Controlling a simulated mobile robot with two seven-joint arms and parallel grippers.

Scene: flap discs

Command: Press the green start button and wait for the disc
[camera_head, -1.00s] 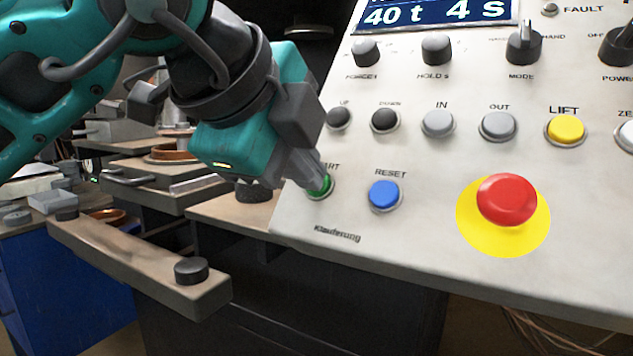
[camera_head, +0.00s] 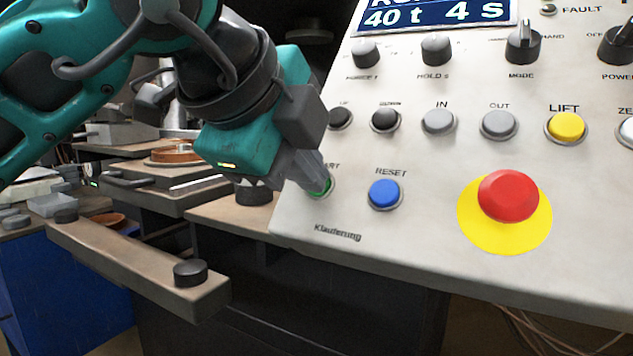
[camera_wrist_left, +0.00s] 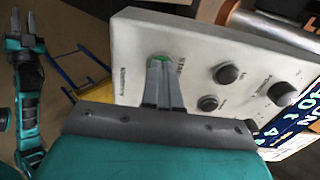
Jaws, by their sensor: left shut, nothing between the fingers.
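The green start button (camera_head: 324,188) sits at the lower left of the sloping control panel (camera_head: 400,240), partly hidden by my left gripper. My left gripper (camera_head: 318,180) is shut and empty, with its fingertips at the button. In the left wrist view the closed fingers (camera_wrist_left: 161,68) reach over the green button (camera_wrist_left: 161,57), of which only a green edge shows. I cannot tell how deep the button is pressed. The display (camera_head: 435,15) reads "40 t 4 s". A brown ring-shaped disc (camera_head: 175,152) lies on the machine at the left. My right gripper is not in the head view.
A blue reset button (camera_head: 384,194) is close to the right of my fingers. A red stop button (camera_head: 508,195) on a yellow plate is farther right. Black knobs and several other buttons, including a yellow lift button (camera_head: 566,127), fill the panel. A wooden-topped arm (camera_head: 130,265) juts out below left.

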